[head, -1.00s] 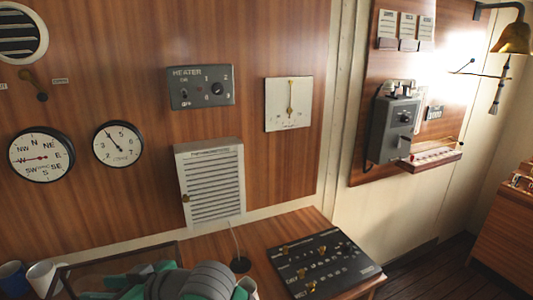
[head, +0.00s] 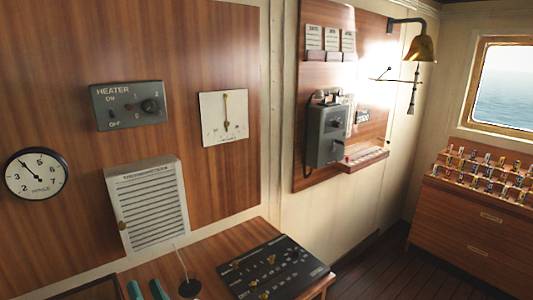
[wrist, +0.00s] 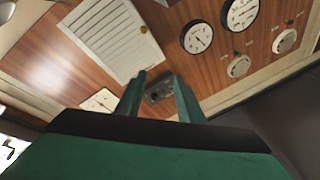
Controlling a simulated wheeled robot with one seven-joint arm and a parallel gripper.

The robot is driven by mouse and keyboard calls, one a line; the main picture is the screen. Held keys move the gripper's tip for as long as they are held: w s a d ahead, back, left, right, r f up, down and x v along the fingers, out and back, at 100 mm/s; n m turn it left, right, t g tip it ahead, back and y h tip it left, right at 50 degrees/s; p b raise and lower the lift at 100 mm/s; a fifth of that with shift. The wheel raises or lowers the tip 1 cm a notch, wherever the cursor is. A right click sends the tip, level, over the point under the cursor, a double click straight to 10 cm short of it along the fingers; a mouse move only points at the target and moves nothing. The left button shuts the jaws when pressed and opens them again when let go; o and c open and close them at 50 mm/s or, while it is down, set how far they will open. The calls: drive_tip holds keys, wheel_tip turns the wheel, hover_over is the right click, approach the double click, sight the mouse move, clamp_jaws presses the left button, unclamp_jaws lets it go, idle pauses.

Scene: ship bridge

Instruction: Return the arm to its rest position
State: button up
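My gripper (head: 146,291) shows only as two green fingertips at the bottom edge of the head view, above the wooden desk. In the wrist view my gripper (wrist: 158,85) has its two green fingers apart, with nothing between them. The heater panel (wrist: 158,92) lies beyond the gap between the fingers. The rest of my arm is hidden from the head view.
The wall holds the heater panel (head: 128,105), a louvred thermometer box (head: 150,205), a white dial plate (head: 223,118) and a round gauge (head: 36,175). A black control panel (head: 275,268) lies on the desk. Open floor (head: 380,275) is at the right.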

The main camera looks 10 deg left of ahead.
drive_tip(key=s+d+f+m+t+h, duration=0.2)
drive_tip(key=d+f+m+h, duration=0.3)
drive_tip(key=d+f, duration=0.45)
drive_tip(key=s+d+f+m+t+h, duration=0.2)
drive_tip(key=d+f+t+h, duration=0.1)
drive_tip(key=d+f+h, duration=0.55)
drive_tip(key=s+d+f+n+g+h, duration=0.1)
drive_tip(key=s+d+f, duration=0.3)
drive_tip(key=s+d, duration=0.4)
drive_tip(key=s+d+f+n+g+h, duration=0.1)
drive_tip(key=s+d+f+n+h, duration=0.2)
drive_tip(key=s, duration=1)
drive_tip(key=shift+d+f+g, duration=0.4)
drive_tip(key=shift+d+f, duration=0.9)
drive_tip(key=shift+d, duration=1.35)
